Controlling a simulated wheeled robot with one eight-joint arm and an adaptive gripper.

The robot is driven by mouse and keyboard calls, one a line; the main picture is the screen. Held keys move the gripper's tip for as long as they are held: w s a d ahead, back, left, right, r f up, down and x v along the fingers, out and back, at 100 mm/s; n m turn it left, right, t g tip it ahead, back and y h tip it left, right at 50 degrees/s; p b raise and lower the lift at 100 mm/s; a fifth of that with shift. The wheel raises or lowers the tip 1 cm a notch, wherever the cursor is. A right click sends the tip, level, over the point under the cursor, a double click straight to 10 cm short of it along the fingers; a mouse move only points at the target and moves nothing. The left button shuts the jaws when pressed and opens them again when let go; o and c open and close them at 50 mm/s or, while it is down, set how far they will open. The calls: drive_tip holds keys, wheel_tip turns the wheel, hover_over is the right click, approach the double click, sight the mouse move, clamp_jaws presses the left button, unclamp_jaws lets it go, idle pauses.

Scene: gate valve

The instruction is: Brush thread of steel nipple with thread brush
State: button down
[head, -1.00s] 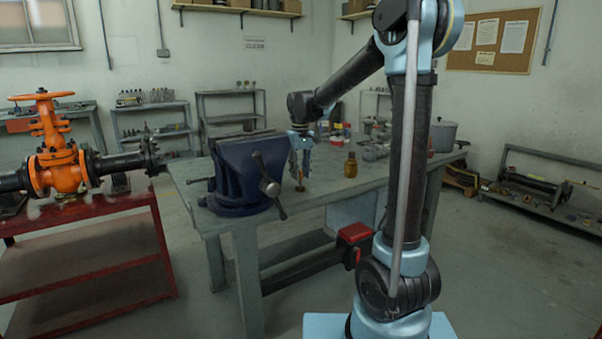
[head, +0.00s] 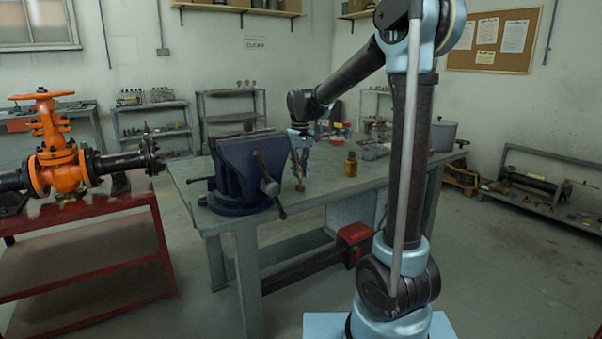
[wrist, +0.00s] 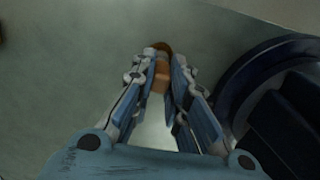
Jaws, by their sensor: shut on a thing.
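My gripper (head: 301,183) points down over the workbench, just right of the blue vise. It is shut on a small orange-brown piece that looks like the handle of the thread brush (wrist: 161,76). In the wrist view my gripper's fingertips (wrist: 160,68) lie on both sides of it. A darker brown round end shows beyond the fingertips, low over or on the bench top; I cannot tell if it touches. Bristles cannot be made out. The blue vise (head: 240,170) stands at the bench's left end. I cannot make out the steel nipple in either view.
The grey workbench (head: 335,185) has a clear area right of my gripper. An amber bottle (head: 350,165) stands there, with red-topped jars (head: 337,135) and a pot (head: 443,135) farther back. An orange gate valve (head: 58,165) sits on a red table (head: 85,225) at left.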

drive_tip(key=shift+r, duration=2.4)
